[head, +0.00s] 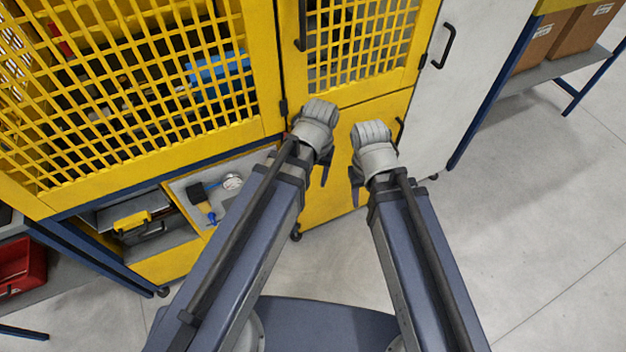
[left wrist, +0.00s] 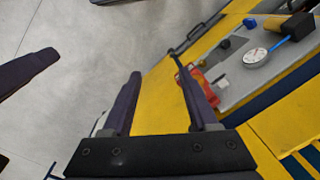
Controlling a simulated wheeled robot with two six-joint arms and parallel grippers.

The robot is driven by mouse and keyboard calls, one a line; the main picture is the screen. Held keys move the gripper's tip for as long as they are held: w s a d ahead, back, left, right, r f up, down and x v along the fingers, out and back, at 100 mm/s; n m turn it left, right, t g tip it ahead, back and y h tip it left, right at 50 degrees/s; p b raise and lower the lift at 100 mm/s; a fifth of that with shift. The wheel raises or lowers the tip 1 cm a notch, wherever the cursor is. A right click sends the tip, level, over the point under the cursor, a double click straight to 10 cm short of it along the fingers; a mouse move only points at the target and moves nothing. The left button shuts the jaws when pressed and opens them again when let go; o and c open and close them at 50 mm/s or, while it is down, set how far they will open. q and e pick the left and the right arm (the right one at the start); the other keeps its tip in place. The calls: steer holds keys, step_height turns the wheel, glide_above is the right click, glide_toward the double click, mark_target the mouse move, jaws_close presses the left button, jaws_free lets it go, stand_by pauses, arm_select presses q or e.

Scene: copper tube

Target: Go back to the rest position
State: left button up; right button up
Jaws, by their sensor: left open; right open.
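My left gripper (head: 327,166) hangs in front of the yellow cabinet, with one dark finger showing below the pale wrist in the head view. In the left wrist view its two dark fingers (left wrist: 158,72) are spread, with nothing between them. My right gripper (head: 356,183) is beside it to the right, also pointing down and mostly hidden by its wrist. A dark finger that seems to be my right gripper's also shows at the left of the left wrist view (left wrist: 28,72). I see no copper tube in either view.
A yellow machine with mesh doors (head: 150,85) fills the front. Grey floor (head: 540,220) is clear at right.

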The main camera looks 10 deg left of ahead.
arm_select(q)
steer(key=s+m, duration=0.1)
steer(key=s+d+m, duration=0.2)
steer(key=s, duration=0.1)
steer(key=shift+c, duration=0.3)
stand_by(0.9)
